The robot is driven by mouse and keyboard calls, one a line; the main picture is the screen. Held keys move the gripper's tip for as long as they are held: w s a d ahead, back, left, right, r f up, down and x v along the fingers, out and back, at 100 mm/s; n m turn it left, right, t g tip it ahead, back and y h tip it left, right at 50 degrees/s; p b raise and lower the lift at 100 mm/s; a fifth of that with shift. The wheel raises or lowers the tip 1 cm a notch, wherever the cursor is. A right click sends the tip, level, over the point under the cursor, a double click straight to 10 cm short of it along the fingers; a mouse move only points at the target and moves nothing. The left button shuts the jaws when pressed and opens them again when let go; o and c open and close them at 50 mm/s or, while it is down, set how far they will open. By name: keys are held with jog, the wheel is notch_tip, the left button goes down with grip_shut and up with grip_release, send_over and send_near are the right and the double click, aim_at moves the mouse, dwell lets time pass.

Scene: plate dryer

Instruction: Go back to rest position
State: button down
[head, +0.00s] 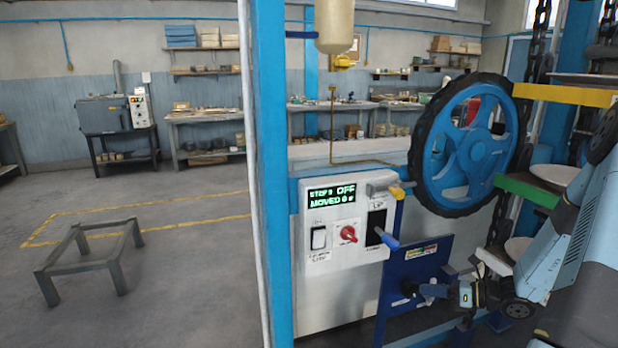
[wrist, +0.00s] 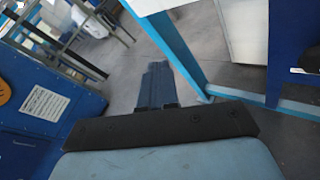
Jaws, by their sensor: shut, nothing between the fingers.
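My arm comes in from the right in the head view. The white control box (head: 345,275) carries a green-lit display (head: 332,195) that reads OFF in part, a red knob (head: 348,233), a switch and a blue-handled lever (head: 387,239).
Pale plates (head: 552,173) sit on coloured carriers at right, near my arm. A blue post (head: 270,130) stands left of the box. Open floor and a low metal frame (head: 90,262) lie further left.

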jog(key=s+a+r+n+g+h, duration=0.3)
jog(key=s+a+r+n, duration=0.2)
jog(key=r+n, duration=0.35)
jog(key=s+a+r+n+g+h, duration=0.4)
jog(key=s+a+r+n, duration=0.1)
jog(key=r+n, duration=0.35)
jog(key=s+r+n+t+h, duration=0.5)
jog(key=s+r+n, duration=0.6)
jog(key=s+r, duration=0.3)
jog(key=shift+r+t+h, duration=0.3)
jog(key=shift+r+h, duration=0.3)
jog(key=shift+h, duration=0.3)
